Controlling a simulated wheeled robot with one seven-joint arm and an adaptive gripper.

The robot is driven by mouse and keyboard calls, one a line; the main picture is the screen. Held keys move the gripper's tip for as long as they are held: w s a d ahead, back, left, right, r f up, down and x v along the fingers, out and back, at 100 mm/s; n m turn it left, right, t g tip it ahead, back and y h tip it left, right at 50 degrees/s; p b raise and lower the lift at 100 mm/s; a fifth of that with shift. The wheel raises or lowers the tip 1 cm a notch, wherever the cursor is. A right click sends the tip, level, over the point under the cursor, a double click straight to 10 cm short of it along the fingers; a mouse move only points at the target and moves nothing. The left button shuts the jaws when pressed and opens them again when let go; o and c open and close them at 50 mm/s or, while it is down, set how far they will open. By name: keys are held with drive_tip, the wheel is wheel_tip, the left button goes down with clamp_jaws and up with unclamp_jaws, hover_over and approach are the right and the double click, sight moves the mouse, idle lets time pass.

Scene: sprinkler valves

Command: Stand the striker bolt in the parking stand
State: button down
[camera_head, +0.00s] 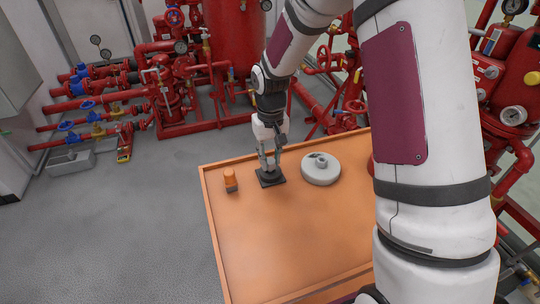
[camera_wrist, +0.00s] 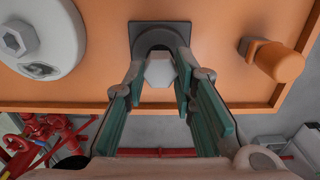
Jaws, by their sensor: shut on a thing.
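The dark square parking stand (camera_head: 271,181) sits on the orange tabletop near its far edge; it also shows in the wrist view (camera_wrist: 137,32), with a raised round collar. The striker bolt shows its pale grey hexagonal head (camera_wrist: 160,71) in the wrist view, between my green finger pads and in line with the stand's collar. My gripper (camera_head: 270,162) points down right over the stand and is shut on the bolt; its fingers also show in the wrist view (camera_wrist: 160,85). The bolt's lower part is hidden, so I cannot tell how deep it sits in the stand.
A round pale grey disc (camera_head: 321,172) with a hexagonal boss lies right of the stand. A small orange-capped part (camera_head: 230,178) stands left of it. The table (camera_head: 262,245) has a raised rim and is clear in front. Red pipework (camera_head: 190,125) stands behind.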

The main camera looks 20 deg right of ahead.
drive_tip(key=shift+f, duration=0.5)
drive_tip(key=c, duration=1.2)
unclamp_jaws()
drive_tip(key=shift+c, duration=0.2)
drive_tip(key=shift+r+p, duration=1.85)
drive_tip(key=shift+r, duration=2.1)
